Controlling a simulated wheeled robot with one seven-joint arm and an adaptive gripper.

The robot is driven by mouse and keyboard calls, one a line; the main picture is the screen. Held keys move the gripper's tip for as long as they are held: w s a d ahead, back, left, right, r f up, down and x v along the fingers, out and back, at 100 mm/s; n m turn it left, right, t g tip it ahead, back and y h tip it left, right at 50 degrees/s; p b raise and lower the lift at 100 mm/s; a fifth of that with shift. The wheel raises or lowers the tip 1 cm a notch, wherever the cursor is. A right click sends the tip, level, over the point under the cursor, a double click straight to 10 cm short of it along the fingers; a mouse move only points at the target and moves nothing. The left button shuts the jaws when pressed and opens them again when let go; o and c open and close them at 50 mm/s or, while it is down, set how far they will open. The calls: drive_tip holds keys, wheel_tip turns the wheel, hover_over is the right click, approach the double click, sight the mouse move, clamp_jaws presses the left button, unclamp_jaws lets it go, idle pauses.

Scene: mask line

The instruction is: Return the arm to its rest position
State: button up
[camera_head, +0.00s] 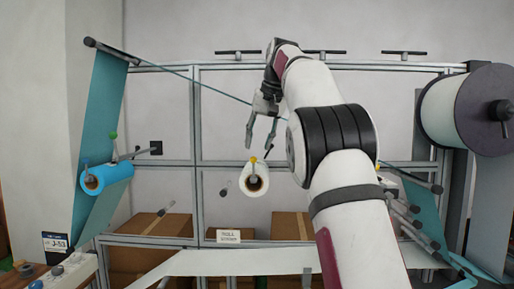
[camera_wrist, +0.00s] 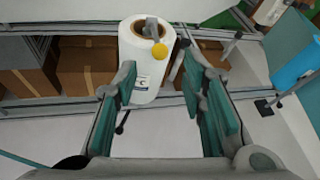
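My arm reaches up and forward from the lower right in the head view. My gripper (camera_head: 262,148) points down and hangs in front of the machine frame, just above a white roll (camera_head: 254,180) with a brown core and a yellow knob. In the wrist view my gripper (camera_wrist: 165,115) has its two teal-padded fingers wide apart with nothing between them at the tips. The white roll (camera_wrist: 140,70) shows beyond the fingers there, with a small label on its side. I cannot tell the exact gap between the fingers and the roll.
A blue roll (camera_head: 106,178) with a teal web is at left. A large white spool (camera_head: 440,110) is at upper right. A thin teal strand crosses behind my gripper. A pale web spans the front.

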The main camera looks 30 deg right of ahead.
drive_tip(key=shift+s+a+r, duration=0.1)
idle(0.5)
drive_tip(key=s+a+f+n, duration=0.2)
drive_tip(key=s+a+f, duration=0.1)
drive_tip(key=s+a, duration=1.05)
drive_tip(key=s+a+f+n, duration=0.1)
drive_tip(key=s+a+f, duration=0.1)
drive_tip(key=s+f, duration=0.4)
drive_tip(key=s+a+f+n, duration=0.1)
drive_tip(key=s+a+f, duration=0.2)
drive_tip(key=s+f, duration=0.4)
drive_tip(key=s+a+f+n+b, duration=0.1)
drive_tip(key=s+a+f, duration=0.1)
drive_tip(key=s+f, duration=0.5)
drive_tip(key=shift+s+a+f, duration=0.15)
drive_tip(key=shift+s+a, duration=0.2)
drive_tip(key=shift+s, duration=0.05)
drive_tip(key=shift+a, duration=0.1)
drive_tip(key=shift+c, duration=0.6)
